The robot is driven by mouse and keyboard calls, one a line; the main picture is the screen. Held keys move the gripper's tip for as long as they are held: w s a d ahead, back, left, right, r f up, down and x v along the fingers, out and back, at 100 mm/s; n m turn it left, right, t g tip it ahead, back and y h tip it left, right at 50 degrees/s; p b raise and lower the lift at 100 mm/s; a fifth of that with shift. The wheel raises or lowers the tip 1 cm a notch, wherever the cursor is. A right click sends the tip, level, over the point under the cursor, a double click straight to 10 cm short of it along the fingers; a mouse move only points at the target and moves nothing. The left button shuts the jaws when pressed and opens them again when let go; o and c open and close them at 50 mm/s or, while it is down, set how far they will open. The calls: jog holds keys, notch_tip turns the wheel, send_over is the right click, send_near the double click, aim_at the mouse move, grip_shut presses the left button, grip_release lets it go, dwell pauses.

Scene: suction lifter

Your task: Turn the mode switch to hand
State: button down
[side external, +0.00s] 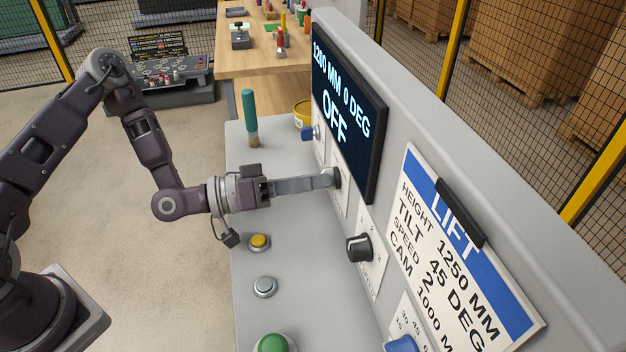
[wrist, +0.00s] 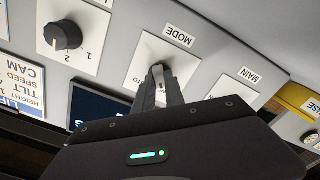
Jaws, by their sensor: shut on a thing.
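The mode switch (wrist: 157,73) is a dark knob on a white plate (wrist: 147,52) marked MODE in the wrist view. My gripper (wrist: 163,91) is shut on this knob, its fingers covering much of it and part of the plate's lettering. Only a partial label ending in "TO" shows beside the knob. In the side view my gripper (side external: 335,180) reaches level to the panel below the display, and its fingertips meet the mode switch there. The display (side external: 345,112) reads 1200 MM 0 DEG OFF.
A black speed knob (side external: 359,248) sits nearer on the panel, and a blue switch (side external: 309,133) sits farther along. A yellow button (side external: 259,242), a grey button (side external: 265,287) and a green button (side external: 273,344) line the console top. A teal-handled brush (side external: 250,115) stands behind my gripper.

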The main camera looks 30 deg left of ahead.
jog(key=shift+n, duration=0.6)
jog(key=c, duration=1.4)
grip_release()
jog(key=v, duration=0.7)
jog(key=shift+s, duration=0.1)
